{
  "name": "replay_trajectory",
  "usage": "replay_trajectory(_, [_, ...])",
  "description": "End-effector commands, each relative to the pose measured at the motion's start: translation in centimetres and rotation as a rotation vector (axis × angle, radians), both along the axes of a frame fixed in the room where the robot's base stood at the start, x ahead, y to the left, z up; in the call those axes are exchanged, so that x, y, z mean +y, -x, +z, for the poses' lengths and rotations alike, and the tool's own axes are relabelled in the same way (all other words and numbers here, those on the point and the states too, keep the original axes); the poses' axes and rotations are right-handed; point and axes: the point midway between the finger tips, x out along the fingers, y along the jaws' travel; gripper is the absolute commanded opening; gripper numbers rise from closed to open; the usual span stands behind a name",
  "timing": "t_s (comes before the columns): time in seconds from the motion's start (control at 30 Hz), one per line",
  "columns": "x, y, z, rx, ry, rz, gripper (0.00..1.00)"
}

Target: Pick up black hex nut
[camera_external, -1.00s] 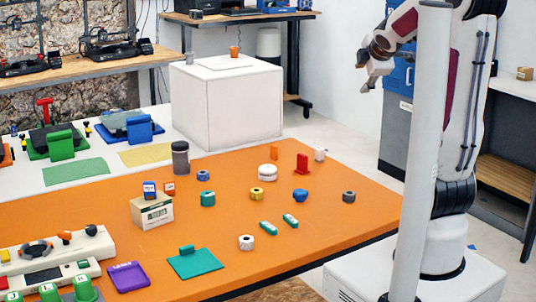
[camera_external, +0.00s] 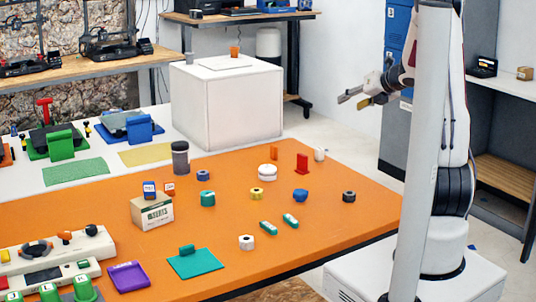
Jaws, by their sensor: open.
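A small black hex nut (camera_external: 349,196) lies on the orange table mat (camera_external: 330,235) near its right end, with a hole in its middle. My gripper (camera_external: 350,98) is open and empty. It is raised well above the table, above the nut in the picture and apart from it. A grey pole in front hides part of my arm.
Near the black nut are a blue piece (camera_external: 300,195), a red stand (camera_external: 302,163) and a white piece (camera_external: 320,154). A yellow nut (camera_external: 256,194), a white nut (camera_external: 247,242) and two teal pieces (camera_external: 268,228) lie further left. A large white box (camera_external: 228,110) stands behind.

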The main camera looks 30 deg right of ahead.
Motion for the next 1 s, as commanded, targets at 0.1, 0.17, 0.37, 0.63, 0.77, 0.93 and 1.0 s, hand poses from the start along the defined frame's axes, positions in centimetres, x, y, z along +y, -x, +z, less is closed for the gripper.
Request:
replay_trajectory(0.1, [-0.3, 0.3, -2.6, 0.01, 0.062, 0.133, 0.43])
replay_trajectory(0.17, [-0.3, 0.5, -3.9, 0.012, 0.092, 0.202, 0.43])
replay_trajectory(0.37, [-0.1, 2.2, -8.1, -0.002, 0.174, 0.439, 0.43])
replay_trajectory(0.63, [0.7, 6.1, -13.3, -0.073, 0.239, 0.746, 0.43])
replay_trajectory(0.77, [1.3, 8.7, -15.5, -0.13, 0.252, 0.883, 0.43])
replay_trajectory(0.93, [2.0, 12.4, -17.9, -0.229, 0.257, 1.046, 0.43])
replay_trajectory(1.0, [2.4, 13.8, -18.5, -0.27, 0.255, 1.098, 0.43])
